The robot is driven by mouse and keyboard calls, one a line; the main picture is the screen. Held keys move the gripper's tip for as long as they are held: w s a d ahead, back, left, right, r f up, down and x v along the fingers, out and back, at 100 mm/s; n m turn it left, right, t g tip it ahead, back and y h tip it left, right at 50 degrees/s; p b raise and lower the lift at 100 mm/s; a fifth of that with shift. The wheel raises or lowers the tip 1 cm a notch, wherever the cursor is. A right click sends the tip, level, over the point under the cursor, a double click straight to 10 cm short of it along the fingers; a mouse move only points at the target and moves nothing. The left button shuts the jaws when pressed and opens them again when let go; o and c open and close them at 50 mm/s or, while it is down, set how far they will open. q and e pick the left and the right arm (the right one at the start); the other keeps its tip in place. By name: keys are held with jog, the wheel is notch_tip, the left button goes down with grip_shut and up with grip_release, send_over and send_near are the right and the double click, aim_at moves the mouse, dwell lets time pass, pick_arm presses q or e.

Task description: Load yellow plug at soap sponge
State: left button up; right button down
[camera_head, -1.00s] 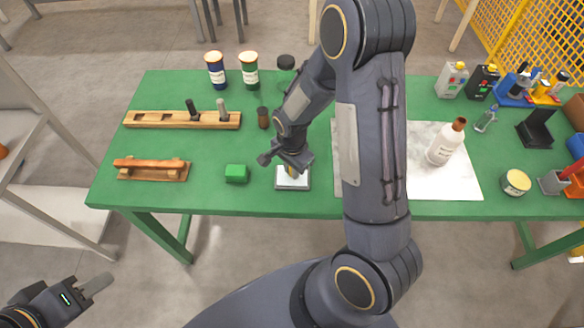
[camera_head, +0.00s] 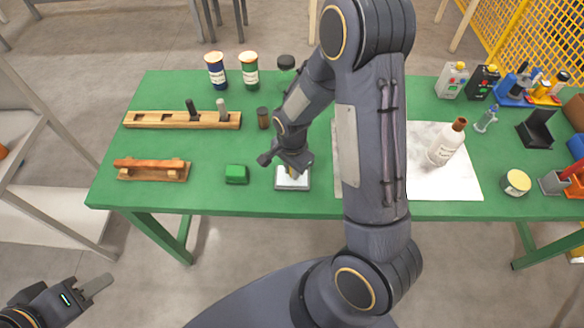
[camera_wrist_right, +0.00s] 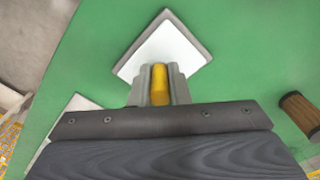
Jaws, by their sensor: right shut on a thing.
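The yellow plug (camera_wrist_right: 160,86) is upright between the fingers of my right gripper (camera_wrist_right: 159,72), which is shut on it. In the head view my right gripper (camera_head: 294,170) points down over a white square pad with a grey rim (camera_head: 292,184), which I take as the soap sponge. The pad also shows in the right wrist view (camera_wrist_right: 170,48), with the plug in front of its near corner. Whether the plug touches the pad is hidden. My left gripper (camera_head: 97,286) is off the table at the lower left, far from these things; its finger gap is unclear.
A green block (camera_head: 236,174) lies left of the pad. A brown cylinder (camera_head: 263,118) stands behind it. Wooden racks (camera_head: 182,120) lie at the left. A white bottle (camera_head: 446,146) stands on a marbled sheet (camera_head: 440,186) at the right. The table's front edge is close to the pad.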

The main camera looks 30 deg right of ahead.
jog(key=shift+r+p, duration=2.5)
jog(key=shift+r, duration=1)
jog(key=shift+f, duration=0.1)
